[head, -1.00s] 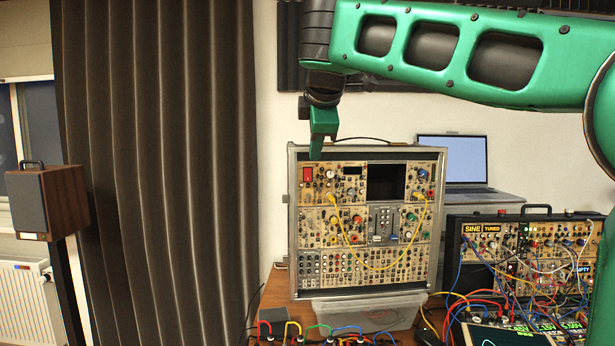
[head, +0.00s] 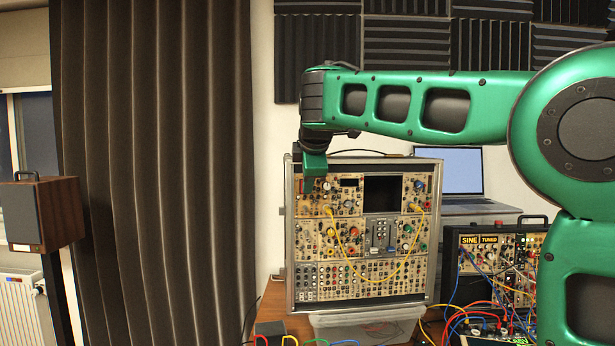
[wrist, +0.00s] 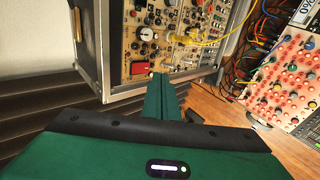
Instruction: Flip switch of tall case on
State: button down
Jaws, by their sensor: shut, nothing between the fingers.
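The tall case (head: 290,240) stands upright on the table, a silver-framed panel full of knobs and jacks with a yellow cable across it. In the head view my gripper (head: 309,188) is in front of its upper left part and hides the spot where the red switch sat. In the wrist view the red switch (wrist: 139,68) shows close beside the tips of my shut green fingers (wrist: 160,80). I cannot tell whether the fingertips touch the panel or the switch. Which way the switch is tilted is too small to tell.
A lower case (head: 452,270) with many patch cables stands to the right, with a laptop (head: 462,170) behind it. A clear plastic box (head: 365,325) is beneath the tall case. A dark curtain (head: 150,170) and a speaker (head: 40,213) are at the left.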

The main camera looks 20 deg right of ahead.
jog(key=shift+w+d+f, duration=0.15)
jog(key=shift+w, duration=0.6)
jog(key=shift+w+d+f, duration=0.15)
jog(key=shift+w, duration=0.55)
jog(key=shift+w+d+f, duration=0.15)
jog(key=shift+w, duration=0.6)
jog(key=shift+w, duration=0.1)
jog(key=shift+w+r, duration=0.1)
jog(key=shift+r, duration=0.85)
